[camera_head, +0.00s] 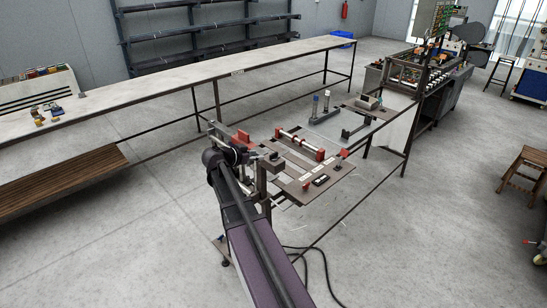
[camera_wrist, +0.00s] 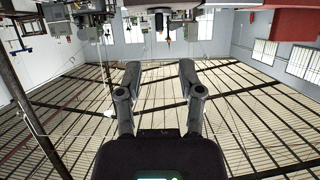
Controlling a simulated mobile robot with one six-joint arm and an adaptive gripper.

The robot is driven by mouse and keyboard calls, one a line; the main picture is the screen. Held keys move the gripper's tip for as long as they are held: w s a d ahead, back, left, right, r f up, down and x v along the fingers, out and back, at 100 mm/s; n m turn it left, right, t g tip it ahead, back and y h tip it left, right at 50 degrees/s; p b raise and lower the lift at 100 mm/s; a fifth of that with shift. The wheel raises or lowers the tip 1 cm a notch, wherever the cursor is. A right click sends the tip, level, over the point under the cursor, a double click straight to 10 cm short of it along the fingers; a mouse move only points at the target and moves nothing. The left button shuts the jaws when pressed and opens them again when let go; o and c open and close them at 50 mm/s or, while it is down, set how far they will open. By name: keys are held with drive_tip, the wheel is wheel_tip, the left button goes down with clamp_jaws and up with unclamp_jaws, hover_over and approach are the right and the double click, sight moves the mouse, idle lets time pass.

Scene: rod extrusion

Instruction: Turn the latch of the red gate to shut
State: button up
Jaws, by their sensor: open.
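My gripper (camera_wrist: 160,72) is open in the wrist view, its two dark fingers apart with nothing between them. That view is upside down, with the roof beams at the bottom. A large red block (camera_wrist: 291,25), likely part of the red gate, is at its upper right, apart from the fingers. In the head view, a red part (camera_head: 243,138) stands at the left end of the bench, close behind my wrist. My arm and wrist partly cover this end. I cannot make out the latch or its position.
The brown bench (camera_head: 335,186) carries a rod fixture (camera_head: 300,145) with red end blocks and a black-and-white item (camera_head: 320,180). A long pale table (camera_head: 190,72) runs behind. A dark post (camera_wrist: 30,115) stands at the left of the wrist view.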

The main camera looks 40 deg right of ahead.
sight(274, 154)
drive_tip(key=b+x, duration=0.3)
drive_tip(key=x, duration=0.7)
drive_tip(key=shift+a, duration=0.1)
clamp_jaws()
